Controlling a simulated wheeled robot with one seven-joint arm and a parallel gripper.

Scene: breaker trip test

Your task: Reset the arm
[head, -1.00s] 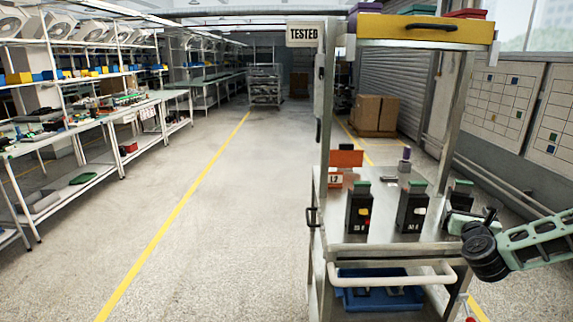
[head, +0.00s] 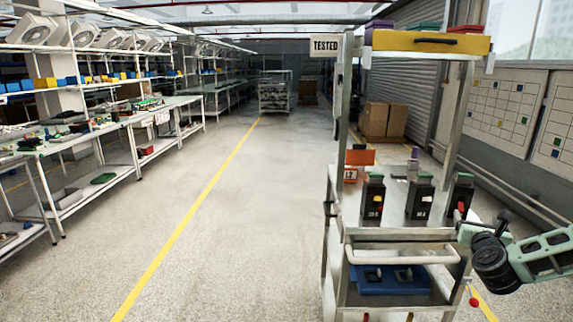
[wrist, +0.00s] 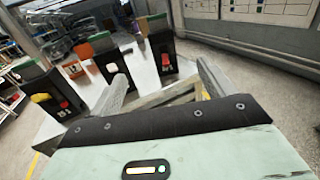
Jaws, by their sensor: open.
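Three black breakers with green tops stand upright in a row on the metal cart's shelf (head: 395,232). The left breaker (head: 373,203) shows yellow and red parts on its front. The middle breaker (head: 420,203) has a pale part. The right breaker (head: 461,190) shows a red part. The wrist view shows the left breaker (wrist: 41,90), middle breaker (wrist: 116,77) and right breaker (wrist: 157,45) beyond my fingers. My gripper (wrist: 163,85) is open and empty, nearest the right breaker and apart from it. My arm (head: 540,258) reaches in from the right.
A yellow drawer (head: 428,42) is overhead, beside a TESTED sign (head: 325,47). A blue tray (head: 390,280) lies on the lower shelf. The aisle floor (head: 240,230) is clear.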

